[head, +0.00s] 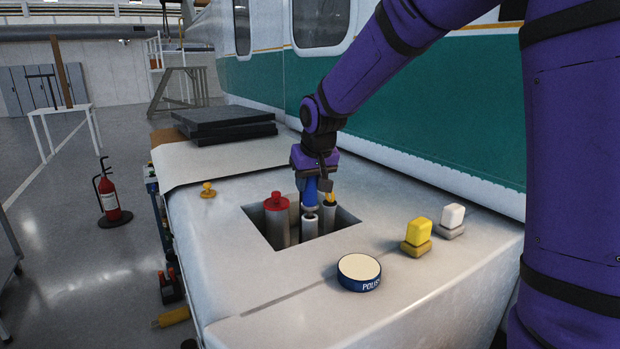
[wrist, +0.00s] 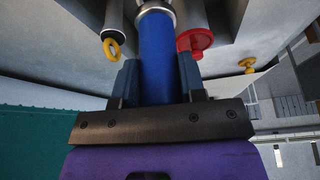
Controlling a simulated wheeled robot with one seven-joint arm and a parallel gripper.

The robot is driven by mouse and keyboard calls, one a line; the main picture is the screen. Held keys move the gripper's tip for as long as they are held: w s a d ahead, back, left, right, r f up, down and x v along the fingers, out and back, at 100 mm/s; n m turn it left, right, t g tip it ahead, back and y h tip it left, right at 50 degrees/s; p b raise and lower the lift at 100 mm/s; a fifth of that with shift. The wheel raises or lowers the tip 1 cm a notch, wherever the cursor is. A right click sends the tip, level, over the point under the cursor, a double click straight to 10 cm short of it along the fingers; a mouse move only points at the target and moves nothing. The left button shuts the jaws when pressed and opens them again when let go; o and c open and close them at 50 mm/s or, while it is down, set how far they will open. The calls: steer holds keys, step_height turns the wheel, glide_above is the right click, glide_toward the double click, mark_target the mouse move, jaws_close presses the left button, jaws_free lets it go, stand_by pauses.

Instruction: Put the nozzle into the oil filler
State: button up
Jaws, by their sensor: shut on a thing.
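My gripper (head: 313,180) points down over the square recess (head: 268,242) in the light grey deck. It is shut on the blue nozzle (wrist: 157,65), which shows between the fingers in the wrist view. In the head view the nozzle (head: 311,193) has a silver collar at its lower end. The collar meets or sits just over the mouth of the middle pipe, the oil filler (head: 310,230). I cannot tell how far the tip is inside. A red-capped pipe (head: 277,203) stands to the left, and a pipe with a yellow ring (head: 329,198) to the right.
A tin of polish (head: 359,272) sits in front of the recess. A yellow block (head: 418,233) and a white block (head: 453,215) stand to the right. A yellow knob (head: 208,190) is at left. Dark pads (head: 222,122) lie behind. The green and white fuselage (head: 420,120) rises beyond.

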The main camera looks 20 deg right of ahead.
steer(key=shift+f, duration=1)
steer(key=o, duration=1.7)
steer(key=shift+c, duration=0.2)
steer(key=shift+r, duration=0.1)
steer(key=shift+r, duration=5.45)
steer(key=s+d+r, duration=0.2)
steer(key=s, duration=0.7)
steer(key=s+d+r, duration=0.1)
steer(key=s+d, duration=0.2)
steer(key=s, duration=0.5)
steer(key=s+d+f, duration=0.1)
steer(key=s+f, duration=0.1)
steer(key=s, duration=0.6)
steer(key=s+f, duration=0.2)
steer(key=s, duration=0.6)
steer(key=shift+d+f+t, duration=0.15)
steer(key=shift+d+t, duration=0.15)
steer(key=shift+d, duration=0.1)
